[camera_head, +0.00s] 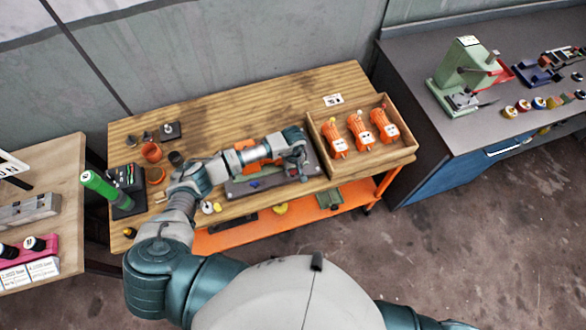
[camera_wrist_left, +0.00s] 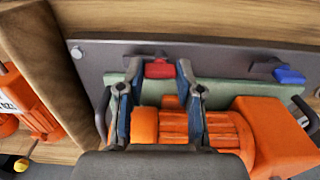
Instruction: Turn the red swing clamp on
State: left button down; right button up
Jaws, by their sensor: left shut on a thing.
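The red swing clamp (camera_wrist_left: 159,69) is on the far side of the fixture in the left wrist view, between my fingertips. In the head view my gripper hides it. My left gripper (camera_wrist_left: 160,68) is low over the fixture with its fingers on either side of the red clamp, and it is shut on it; whether both pads touch is hard to see. The left gripper also shows in the head view (camera_head: 298,146). A blue clamp (camera_wrist_left: 289,75) sits on the same dark plate (camera_wrist_left: 220,58). An orange motor (camera_wrist_left: 222,128) lies on the fixture under and beside the fingers.
A wooden tray (camera_head: 398,158) with orange motors stands right of the fixture. The table's back (camera_head: 250,105) is clear.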

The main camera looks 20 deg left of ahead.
pick_arm(q)
jog(key=shift+n, duration=0.3)
jog(key=n+b, duration=0.2)
jog(key=shift+n, duration=0.3)
jog(key=n+b, duration=0.2)
jog(key=n, duration=0.3)
jog(key=n+b, duration=0.1)
jog(key=n, duration=0.4)
jog(key=n+b, duration=0.1)
jog(key=n, duration=0.3)
jog(key=shift+w+r+n, duration=0.1)
jog(key=shift+n, duration=0.2)
jog(key=c, duration=0.9)
grip_release()
jog(key=shift+o, duration=0.7)
